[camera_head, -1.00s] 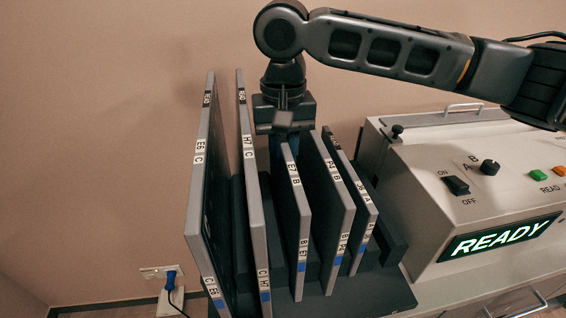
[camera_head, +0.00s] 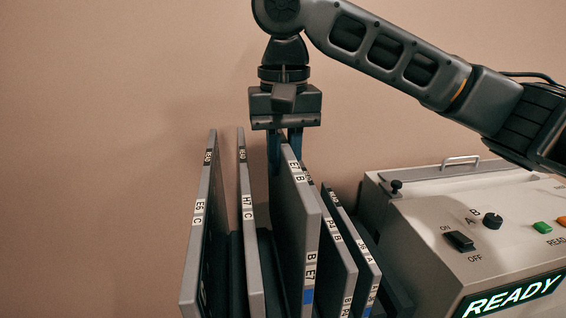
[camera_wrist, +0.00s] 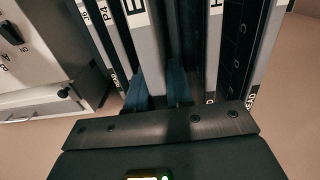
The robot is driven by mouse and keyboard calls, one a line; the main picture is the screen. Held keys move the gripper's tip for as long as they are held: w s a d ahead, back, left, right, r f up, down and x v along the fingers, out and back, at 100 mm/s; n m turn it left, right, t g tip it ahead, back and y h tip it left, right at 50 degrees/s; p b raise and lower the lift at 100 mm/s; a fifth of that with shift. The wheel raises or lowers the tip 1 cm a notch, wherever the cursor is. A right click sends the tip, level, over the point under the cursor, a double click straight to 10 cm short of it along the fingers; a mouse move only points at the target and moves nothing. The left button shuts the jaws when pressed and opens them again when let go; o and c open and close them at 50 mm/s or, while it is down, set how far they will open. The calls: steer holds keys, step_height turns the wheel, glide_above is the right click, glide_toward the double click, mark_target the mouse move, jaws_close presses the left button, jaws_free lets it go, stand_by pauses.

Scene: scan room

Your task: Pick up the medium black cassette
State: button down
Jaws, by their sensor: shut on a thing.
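The cassette labelled E7 B (camera_head: 308,225) has a grey edge, dark sides and a blue mark. It stands upright with its top held between the blue fingers of my gripper (camera_head: 285,150). It sits higher and looks larger than its neighbour, the P4 B cassette (camera_head: 339,250). Its lower end is cut off by the picture edge. In the wrist view, the E7 cassette (camera_wrist: 143,40) runs between the two fingers (camera_wrist: 158,88), which are shut on it.
Tall cassettes E6 C (camera_head: 197,235) and H7 C (camera_head: 248,235) stand close on the left. A thin J-labelled A cassette (camera_head: 362,250) stands on the right. The console (camera_head: 420,210) with a lit READY display (camera_head: 510,293) is further right. Above the cassettes is free room.

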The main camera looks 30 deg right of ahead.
steer(key=s+a, duration=0.2)
steer(key=s, duration=0.7)
steer(key=s+a, duration=0.3)
steer(key=s, duration=0.5)
steer(key=shift+s+a+b, duration=0.35)
steer(key=shift+s, duration=0.05)
steer(key=shift+r, duration=0.1)
step_height(320, 180, up, 9)
steer(key=p, duration=1)
